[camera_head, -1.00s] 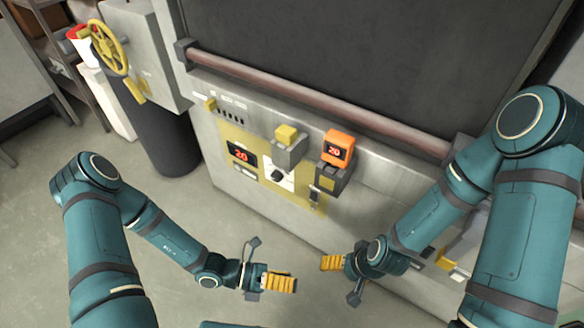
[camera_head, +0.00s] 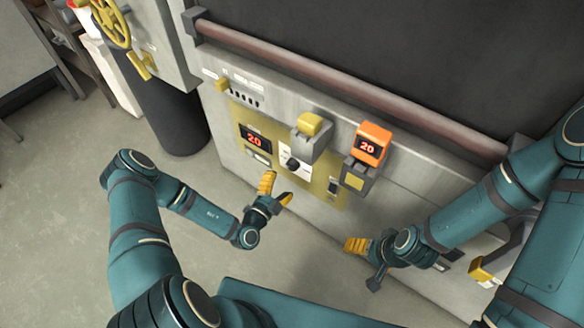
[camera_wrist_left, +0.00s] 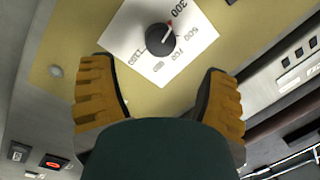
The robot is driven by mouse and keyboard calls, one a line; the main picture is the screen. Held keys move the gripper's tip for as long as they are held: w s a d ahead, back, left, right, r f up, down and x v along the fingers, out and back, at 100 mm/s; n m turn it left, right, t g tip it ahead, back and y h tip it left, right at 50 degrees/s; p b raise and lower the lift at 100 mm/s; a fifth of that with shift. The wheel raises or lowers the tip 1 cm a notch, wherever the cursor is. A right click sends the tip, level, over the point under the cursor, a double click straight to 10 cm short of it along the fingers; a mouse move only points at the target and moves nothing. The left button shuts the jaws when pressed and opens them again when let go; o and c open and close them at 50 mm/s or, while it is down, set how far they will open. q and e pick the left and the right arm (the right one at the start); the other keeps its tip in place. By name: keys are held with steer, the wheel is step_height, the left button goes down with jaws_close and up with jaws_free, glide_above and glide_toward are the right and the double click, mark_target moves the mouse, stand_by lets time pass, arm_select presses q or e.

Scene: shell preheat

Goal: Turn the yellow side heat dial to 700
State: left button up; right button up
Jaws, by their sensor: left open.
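The heat dial (camera_head: 293,164) is a small black knob on a white card on the yellow side panel (camera_head: 327,202). In the left wrist view the knob (camera_wrist_left: 161,38) shows a red pointer aimed up and right, near the 300 mark; 500, 700 and more numbers run around the card. My left gripper (camera_head: 276,190) is open and empty, just below and left of the dial. In the wrist view its two yellow fingers (camera_wrist_left: 160,92) stand apart, with the knob beyond them. My right gripper (camera_head: 356,245) is lower right, away from the dial; its finger gap is unclear.
A red-digit display (camera_head: 255,139) on the panel and an orange display box (camera_head: 371,145) both read 20. A yellow-topped grey box (camera_head: 310,137) sticks out just above the dial. A long rail (camera_head: 330,84) runs above. Open floor lies left.

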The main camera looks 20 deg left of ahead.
mark_target(291, 168)
arm_select(q)
steer(key=b+x, duration=0.1)
steer(key=x, duration=0.7)
steer(key=shift+s, duration=0.1)
steer(key=c, duration=1.2)
